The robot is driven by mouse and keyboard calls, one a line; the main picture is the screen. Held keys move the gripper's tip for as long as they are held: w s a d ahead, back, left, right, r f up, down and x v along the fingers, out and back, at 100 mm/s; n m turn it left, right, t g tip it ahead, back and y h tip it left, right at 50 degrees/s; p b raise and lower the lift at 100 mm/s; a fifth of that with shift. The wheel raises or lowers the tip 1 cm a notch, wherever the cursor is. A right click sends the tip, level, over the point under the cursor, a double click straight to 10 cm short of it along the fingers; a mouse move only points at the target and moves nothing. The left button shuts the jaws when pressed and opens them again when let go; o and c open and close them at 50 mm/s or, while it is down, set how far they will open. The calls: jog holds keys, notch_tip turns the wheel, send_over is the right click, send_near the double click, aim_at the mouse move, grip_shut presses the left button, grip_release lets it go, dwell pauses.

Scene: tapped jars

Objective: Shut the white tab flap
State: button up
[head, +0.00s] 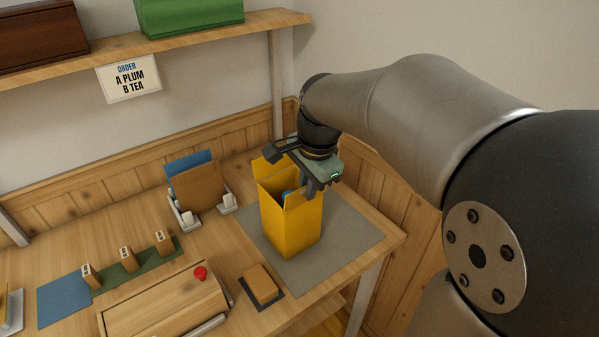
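A tall yellow box (290,228) stands upright on a grey mat (347,230) at the right of the table. Its top is open, with a yellow flap (268,170) raised at its back left. Something blue (287,195) shows inside. I cannot make out a white tab on any flap; the box's right side is partly covered by my gripper. My gripper (318,188) points down over the box's right top edge. Its dark fingers are small and overlap in this view, so I cannot tell their opening or whether they touch the box.
A brown block (262,284) on a dark pad lies in front of the box. A wooden case (165,305) with a red knob (200,273) is front left. A rack of blue and brown panels (197,188) stands left. A shelf (180,38) hangs above.

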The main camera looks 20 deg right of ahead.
jog(key=shift+w+r+p, duration=0.1)
jog(key=shift+r+p, duration=0.1)
jog(key=shift+p, duration=0.25)
grip_shut()
jog(key=p, duration=0.1)
jog(key=g+p, duration=0.1)
jog(key=p, duration=0.1)
jog(key=shift+w+a+r+g, duration=0.15)
jog(key=shift+w+r+g, duration=0.1)
jog(key=shift+w+g, duration=0.1)
jog(key=shift+w+a+f+g+h+p, duration=0.25)
jog(key=shift+w+g+h+p, duration=0.25)
jog(key=shift+g+p, duration=0.9)
jog(key=shift+w+a+f+g+h+p, duration=0.2)
jog(key=shift+w+g+h+p, duration=0.5)
jog(key=shift+p, duration=1.15)
jog(key=shift+w+a+f+g+h+p, duration=0.1)
jog(key=shift+w+f+g+h+p, duration=0.2)
jog(key=shift+g+p, duration=1.2)
jog(key=o, duration=0.5)
grip_release()
